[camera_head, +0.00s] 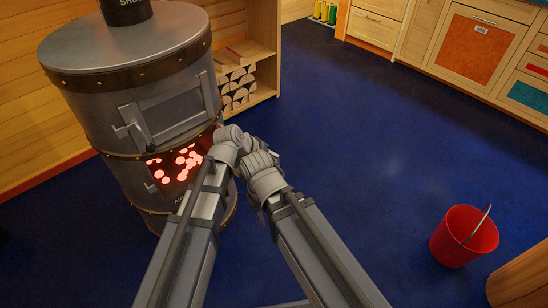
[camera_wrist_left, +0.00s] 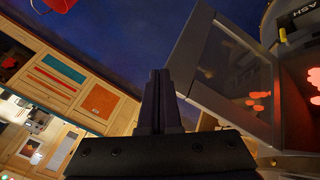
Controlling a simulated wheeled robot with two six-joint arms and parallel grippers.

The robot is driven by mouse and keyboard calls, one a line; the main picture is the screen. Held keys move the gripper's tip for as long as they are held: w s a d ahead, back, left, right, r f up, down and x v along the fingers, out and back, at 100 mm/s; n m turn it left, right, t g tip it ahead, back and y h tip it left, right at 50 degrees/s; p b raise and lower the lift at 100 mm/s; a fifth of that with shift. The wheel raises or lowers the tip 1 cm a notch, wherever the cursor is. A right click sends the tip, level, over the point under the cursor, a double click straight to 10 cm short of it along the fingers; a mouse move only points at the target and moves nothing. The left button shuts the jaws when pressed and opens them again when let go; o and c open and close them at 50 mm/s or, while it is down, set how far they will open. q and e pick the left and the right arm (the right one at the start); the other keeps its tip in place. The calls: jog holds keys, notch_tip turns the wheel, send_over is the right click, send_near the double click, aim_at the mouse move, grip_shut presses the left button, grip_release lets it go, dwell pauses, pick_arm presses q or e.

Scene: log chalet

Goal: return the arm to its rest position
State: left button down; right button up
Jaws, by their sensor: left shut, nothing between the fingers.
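In the head view my left arm (camera_head: 190,225) reaches forward from the bottom. Its elbow is beside the stove, and its gripper is hidden there. In the left wrist view my left gripper (camera_wrist_left: 160,92) is shut and empty. An open glass-paned door (camera_wrist_left: 228,75) stands close to the right of its fingers; I cannot tell whether they touch. My right arm (camera_head: 315,245) also reaches forward, its far joints close to those of the left arm. Its gripper does not show.
The grey metal stove (camera_head: 140,90) with glowing embers (camera_head: 178,168) is at left. Firewood (camera_head: 238,88) fills a shelf behind it. A red bucket (camera_head: 463,238) stands on the blue floor at right. Cabinets (camera_head: 465,45) line the back. The middle floor is clear.

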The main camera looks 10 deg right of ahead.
pick_arm(q)
jog(key=p+v, duration=0.2)
jog(key=v, duration=0.2)
jog(key=shift+a, duration=0.1)
jog(key=s+a+f+n+g+y, duration=0.1)
jog(key=s+a+f+g+y, duration=0.3)
jog(key=a, duration=0.8)
jog(key=s+a+n+t+y, duration=0.1)
jog(key=s+a+y, duration=0.1)
jog(key=s+a, duration=0.65)
jog(key=s+d+r+m+p, duration=0.1)
jog(key=d+r+p, duration=0.1)
jog(key=r+p, duration=0.5)
jog(key=s+d+r+m+y+p, duration=0.1)
jog(key=d+r+p, duration=0.2)
jog(key=r+p, duration=0.4)
jog(key=s+d+r+m+g+p, duration=0.1)
jog(key=d+r+p, duration=0.1)
jog(key=r+p, duration=0.5)
jog(key=shift+s+d+r+p, duration=0.3)
jog(key=shift+s+d+p, duration=0.05)
jog(key=shift+p, duration=0.25)
